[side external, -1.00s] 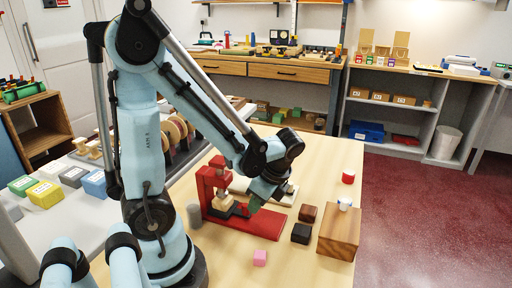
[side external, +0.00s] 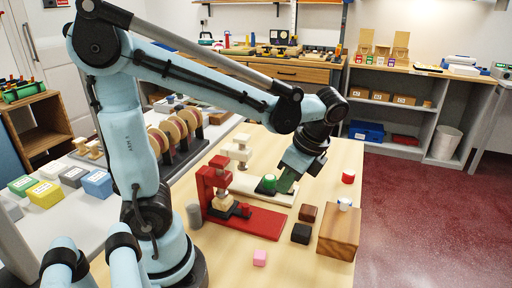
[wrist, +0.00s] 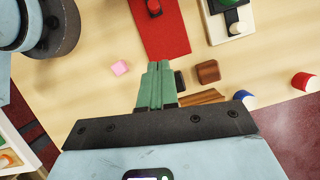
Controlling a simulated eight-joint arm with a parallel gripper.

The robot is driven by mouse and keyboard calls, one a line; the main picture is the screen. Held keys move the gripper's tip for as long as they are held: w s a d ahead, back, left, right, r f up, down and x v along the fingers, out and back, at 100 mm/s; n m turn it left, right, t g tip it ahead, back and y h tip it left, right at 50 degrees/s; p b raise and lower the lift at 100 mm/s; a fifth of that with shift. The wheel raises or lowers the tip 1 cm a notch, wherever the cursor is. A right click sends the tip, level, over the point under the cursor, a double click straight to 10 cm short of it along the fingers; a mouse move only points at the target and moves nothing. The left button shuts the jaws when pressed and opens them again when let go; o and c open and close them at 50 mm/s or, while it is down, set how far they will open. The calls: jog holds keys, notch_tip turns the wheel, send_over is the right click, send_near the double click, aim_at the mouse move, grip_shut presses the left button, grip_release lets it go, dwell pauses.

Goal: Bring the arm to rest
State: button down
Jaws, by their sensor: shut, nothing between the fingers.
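My gripper (side external: 287,184) hangs above the wooden table, over the right end of a cream stand, in the side external view. Its green fingers are pressed together and empty in the wrist view (wrist: 158,72). It appears clear of the things on the table. The arm is stretched out to the right, with the forearm sloping gently down to the wrist. The fingertips partly cover the cream stand (side external: 240,183) in the side external view.
A red stand (side external: 267,222) is left of my gripper. A red cylinder (side external: 348,176) is to the right, a pink cube (side external: 259,258) in front.

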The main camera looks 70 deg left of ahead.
jog(key=d+n+t+h, duration=0.1)
jog(key=n+t, duration=0.2)
jog(key=w+d+n+t+h, duration=0.1)
jog(key=n+t, duration=0.2)
jog(key=n, duration=0.1)
jog(key=d+r+n+t+h, duration=0.1)
jog(key=n+t, duration=0.2)
jog(key=shift+w+n+t, duration=0.3)
jog(key=shift+n, duration=0.1)
